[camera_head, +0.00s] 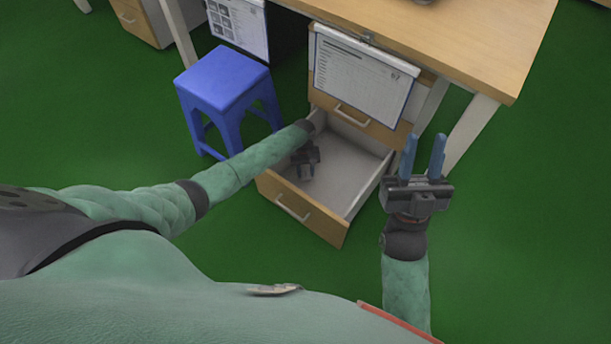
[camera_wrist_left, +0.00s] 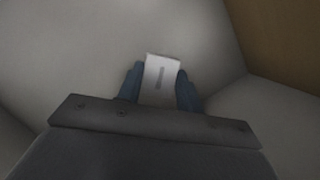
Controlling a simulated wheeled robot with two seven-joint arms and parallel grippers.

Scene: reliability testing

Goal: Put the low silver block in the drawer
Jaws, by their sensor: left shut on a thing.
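In the head view my left gripper (camera_head: 305,172) reaches into the drawer's left part, and the block is hidden there. My right gripper (camera_head: 423,160) is open and empty, its blue fingers apart, to the right of the drawer.
The drawer is pulled out below a wooden desk (camera_head: 470,35). A closed upper drawer (camera_head: 352,115) with a hanging paper sheet (camera_head: 360,75) is above it. A blue stool (camera_head: 222,80) stands to the left. Green floor (camera_head: 530,200) is clear at the right.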

